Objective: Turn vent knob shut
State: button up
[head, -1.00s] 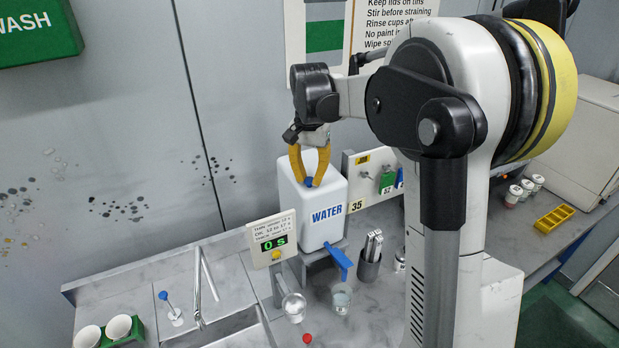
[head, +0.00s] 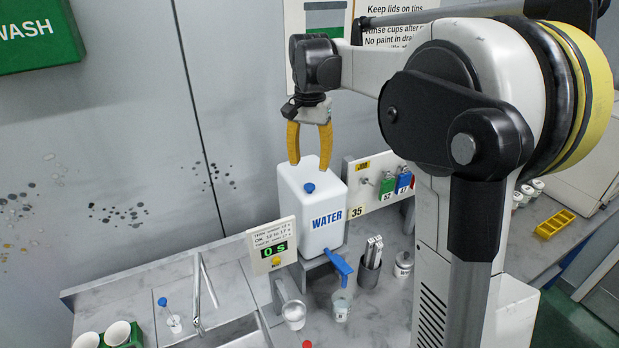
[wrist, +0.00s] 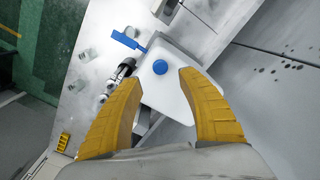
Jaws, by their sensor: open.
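The white water container (head: 296,212) stands on a grey stand on the bench, marked WATER. The blue vent knob (head: 309,188) is on its top. In the wrist view the knob (wrist: 160,67) lies beyond and between the fingertips. A blue tap lever (head: 339,264) sticks out low on the container's front. My gripper (head: 309,162) has yellow fingers, spread open and empty. It hangs above the container, apart from the knob. In the wrist view its fingers (wrist: 163,75) frame the container's white top (wrist: 166,92).
A timer (head: 273,246) reading 0 s stands left of the container. A board (head: 372,190) with green and blue tags is at its right. A sink tap (head: 207,282) is at left.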

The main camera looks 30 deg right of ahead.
aim_at(310, 186)
jog(key=shift+r, duration=2.4)
